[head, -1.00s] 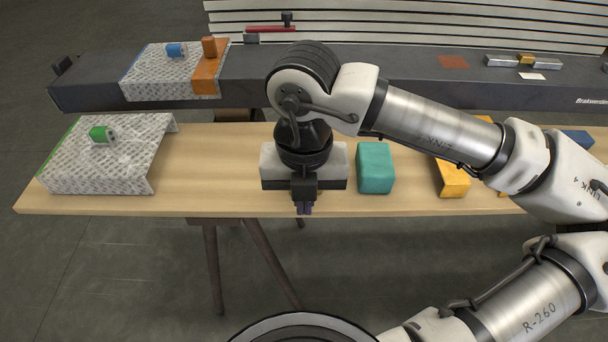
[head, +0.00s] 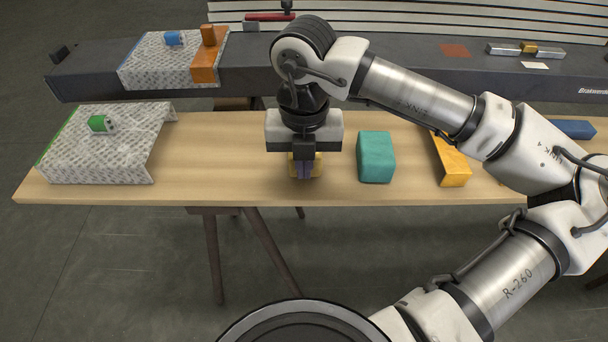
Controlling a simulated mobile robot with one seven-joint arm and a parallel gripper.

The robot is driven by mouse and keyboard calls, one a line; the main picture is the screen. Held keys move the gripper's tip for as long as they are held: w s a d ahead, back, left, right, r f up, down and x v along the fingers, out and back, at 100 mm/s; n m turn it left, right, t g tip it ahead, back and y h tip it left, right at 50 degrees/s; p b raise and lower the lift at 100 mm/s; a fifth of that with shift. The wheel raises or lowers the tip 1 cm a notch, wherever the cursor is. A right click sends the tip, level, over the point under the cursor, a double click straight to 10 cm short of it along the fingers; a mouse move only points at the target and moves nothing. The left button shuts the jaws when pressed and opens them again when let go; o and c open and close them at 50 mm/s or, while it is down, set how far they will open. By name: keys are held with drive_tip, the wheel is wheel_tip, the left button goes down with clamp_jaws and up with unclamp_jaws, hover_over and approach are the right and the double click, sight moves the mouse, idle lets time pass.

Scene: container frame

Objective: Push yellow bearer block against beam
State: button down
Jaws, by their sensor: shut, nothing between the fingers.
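A small yellow block (head: 320,164) sits on the wooden table top (head: 225,160), mostly hidden behind my gripper. My gripper (head: 304,184) points down with its fingers shut and empty, in front of the yellow block in the picture. I cannot tell whether the fingers touch the block. The long dark grey beam (head: 390,85) lies along the back, beyond the table. The part of it behind my arm is hidden, so the space between block and beam is not visible.
A teal block (head: 376,158) stands right of my gripper, with an orange-yellow angled piece (head: 452,165) further right. A patterned grey cover (head: 100,150) with a green clamp (head: 101,124) is at the left. A blue piece (head: 574,129) lies far right.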

drive_tip(key=w+b, duration=0.2)
drive_tip(key=w, duration=1.1)
drive_tip(key=shift+s, duration=0.1)
